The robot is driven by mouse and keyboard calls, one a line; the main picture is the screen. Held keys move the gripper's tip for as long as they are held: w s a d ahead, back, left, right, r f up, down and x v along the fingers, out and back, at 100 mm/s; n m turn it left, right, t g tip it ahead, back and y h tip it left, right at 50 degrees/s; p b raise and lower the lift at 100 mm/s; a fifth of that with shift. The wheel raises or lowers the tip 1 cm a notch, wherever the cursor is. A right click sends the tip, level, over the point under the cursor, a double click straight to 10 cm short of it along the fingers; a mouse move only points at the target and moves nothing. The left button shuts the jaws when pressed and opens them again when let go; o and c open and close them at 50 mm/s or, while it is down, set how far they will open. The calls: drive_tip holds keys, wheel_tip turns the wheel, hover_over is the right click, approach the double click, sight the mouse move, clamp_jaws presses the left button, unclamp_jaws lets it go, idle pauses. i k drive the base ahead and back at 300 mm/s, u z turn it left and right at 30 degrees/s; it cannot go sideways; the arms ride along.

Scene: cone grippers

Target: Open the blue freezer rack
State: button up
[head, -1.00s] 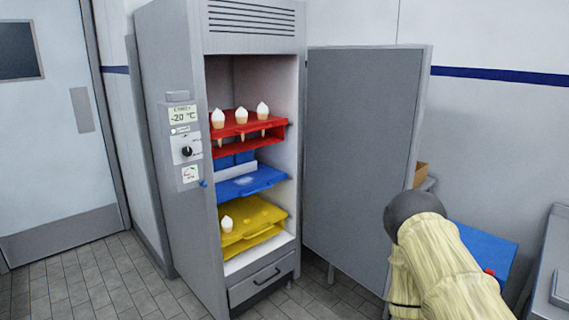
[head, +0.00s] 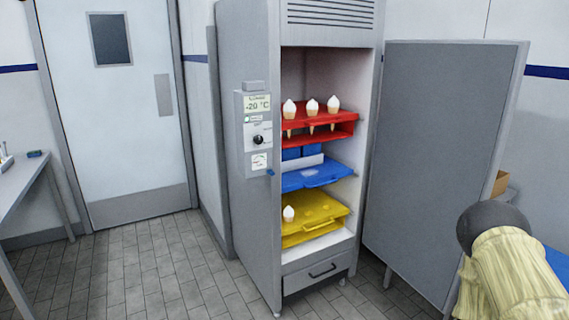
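The blue freezer rack (head: 314,178) is the middle one in the open grey freezer cabinet (head: 248,200). It has a handle at its front edge, and blue and white blocks (head: 303,157) stand at its back. A red rack (head: 342,129) with three white-topped cones (head: 312,107) is above it. My arm, in a pale quilted sleeve with a dark rounded end, shows at the lower right, in front of the open freezer door. I cannot make out my gripper's fingers.
The freezer door (head: 440,160) stands wide open to the right of the cabinet. A drawer (head: 318,275) is at the cabinet's base. A grey table (head: 22,185) is at the left. The tiled floor (head: 150,270) in front is clear.

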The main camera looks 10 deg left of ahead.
sight(311, 172)
drive_tip(key=k, duration=0.6)
drive_tip(key=z, duration=0.25)
drive_tip(key=i, duration=0.7)
drive_tip(key=u, duration=0.4)
drive_tip(key=i, duration=0.85)
drive_tip(key=u, duration=0.6)
